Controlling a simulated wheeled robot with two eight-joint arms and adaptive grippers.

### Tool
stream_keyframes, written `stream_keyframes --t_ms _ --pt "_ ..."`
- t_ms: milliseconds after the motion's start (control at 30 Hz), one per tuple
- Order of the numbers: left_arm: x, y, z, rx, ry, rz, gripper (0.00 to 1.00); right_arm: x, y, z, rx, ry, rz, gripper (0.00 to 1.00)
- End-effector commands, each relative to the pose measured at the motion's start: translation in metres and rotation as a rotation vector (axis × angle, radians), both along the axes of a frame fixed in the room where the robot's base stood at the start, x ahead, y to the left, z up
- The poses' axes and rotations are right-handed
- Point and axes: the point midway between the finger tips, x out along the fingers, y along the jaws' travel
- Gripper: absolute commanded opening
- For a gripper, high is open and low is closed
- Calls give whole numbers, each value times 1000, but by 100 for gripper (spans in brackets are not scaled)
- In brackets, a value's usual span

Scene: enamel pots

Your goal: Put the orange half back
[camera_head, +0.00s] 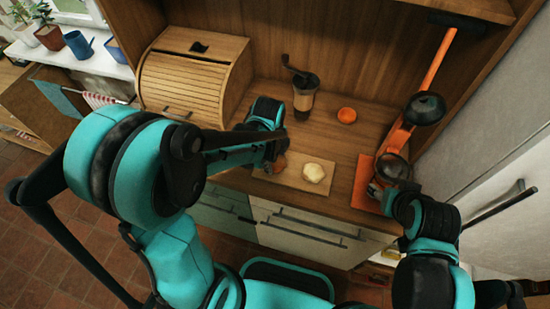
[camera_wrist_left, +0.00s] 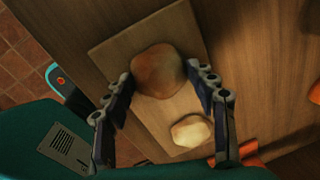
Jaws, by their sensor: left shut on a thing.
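My left gripper (camera_head: 275,154) is over the left part of a wooden board on the counter. Its fingers close on both sides of a rounded brownish-orange thing, which looks like the orange half (camera_wrist_left: 158,70); its cut face is not clearly seen. In the head view the gripper partly hides this half (camera_head: 278,164). Whether it touches the board is unclear. A pale, cream-yellow piece (camera_head: 314,173) lies on the board to the right, and also shows in the wrist view (camera_wrist_left: 190,131). My right gripper (camera_head: 396,192) is by the orange press (camera_head: 393,165); its fingers are unclear.
The wooden board (camera_head: 290,180) lies near the counter's front edge. A whole orange (camera_head: 346,115) and a hand grinder (camera_head: 304,98) stand behind it. A wooden bread box (camera_head: 192,82) is at the left.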

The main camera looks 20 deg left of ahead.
Motion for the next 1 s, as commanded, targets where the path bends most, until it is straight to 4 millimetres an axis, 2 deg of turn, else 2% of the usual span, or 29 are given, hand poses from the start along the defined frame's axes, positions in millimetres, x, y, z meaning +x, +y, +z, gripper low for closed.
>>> stream_keyframes --t_ms 33,67,133,433,567,1000 --pt "0 0 -3 0 0 0 23 0 0 -3 0 0 0 52" --pt "0 0 -3 0 0 0 59 0 0 -3 0 0 0 52" --pt "0 0 -2 0 0 0 78 0 0 -2 0 0 0 52" --pt "0 0 -2 0 0 0 78 0 0 -2 0 0 0 52" --pt "0 0 6 0 0 0 78 0 0 4 0 0 0 52" --pt "-11 3 97 0 0 0 78 0 0 38 0 0 0 52"
